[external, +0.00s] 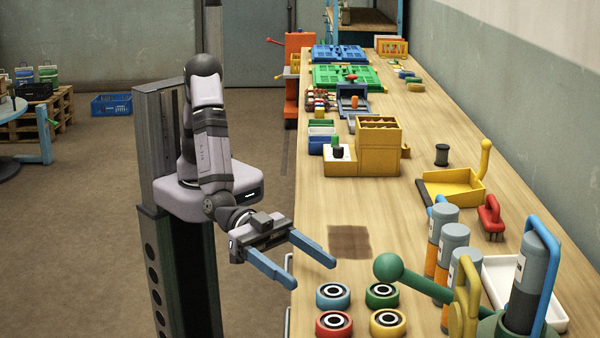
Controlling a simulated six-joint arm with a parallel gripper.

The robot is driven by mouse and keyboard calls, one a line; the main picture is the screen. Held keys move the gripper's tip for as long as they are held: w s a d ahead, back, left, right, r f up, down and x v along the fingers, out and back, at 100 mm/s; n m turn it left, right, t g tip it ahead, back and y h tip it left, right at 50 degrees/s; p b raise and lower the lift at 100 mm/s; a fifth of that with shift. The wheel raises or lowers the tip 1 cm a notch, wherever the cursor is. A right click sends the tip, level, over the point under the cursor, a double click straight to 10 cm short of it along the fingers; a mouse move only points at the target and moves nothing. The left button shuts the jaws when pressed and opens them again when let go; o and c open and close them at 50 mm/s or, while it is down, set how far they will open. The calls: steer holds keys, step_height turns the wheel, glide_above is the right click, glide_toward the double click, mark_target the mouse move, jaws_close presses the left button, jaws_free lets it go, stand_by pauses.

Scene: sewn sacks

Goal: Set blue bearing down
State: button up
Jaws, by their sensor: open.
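The blue bearing (333,296) lies flat on the wooden bench near its front left edge, at the back left of a cluster of ring-shaped bearings. A green bearing (381,296) is to its right, a red bearing (334,323) is in front of it, and a yellow bearing (387,322) is diagonally across. My gripper (313,275) has two long blue fingers spread apart, with nothing between them. The right fingertip is above and behind the blue bearing, apparently apart from it. The left finger hangs past the bench edge.
A brown square patch (349,242) lies on the bench behind the bearings. A green ball-ended lever (388,267) stands close to the green bearing. Grey-and-orange cylinders (452,240) and a white tray (498,272) are at right. A yellow block rack (377,148) stands farther back.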

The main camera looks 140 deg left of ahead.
step_height(320, 180, up, 6)
steer(key=p, duration=0.6)
steer(key=g, duration=0.3)
glide_toward(332, 290)
steer(key=shift+w+f+p, duration=0.3)
steer(key=shift+w+f, duration=0.05)
steer(key=shift+f, duration=0.15)
steer(key=shift+p+x, duration=1.15)
steer(key=shift+x, duration=2.5)
steer(key=shift+w+r, duration=0.1)
steer(key=shift+r, duration=0.05)
steer(key=shift+r, duration=0.1)
steer(key=c, duration=1.5)
steer(key=shift+r+p, duration=0.8)
steer(key=shift+r, duration=5.15)
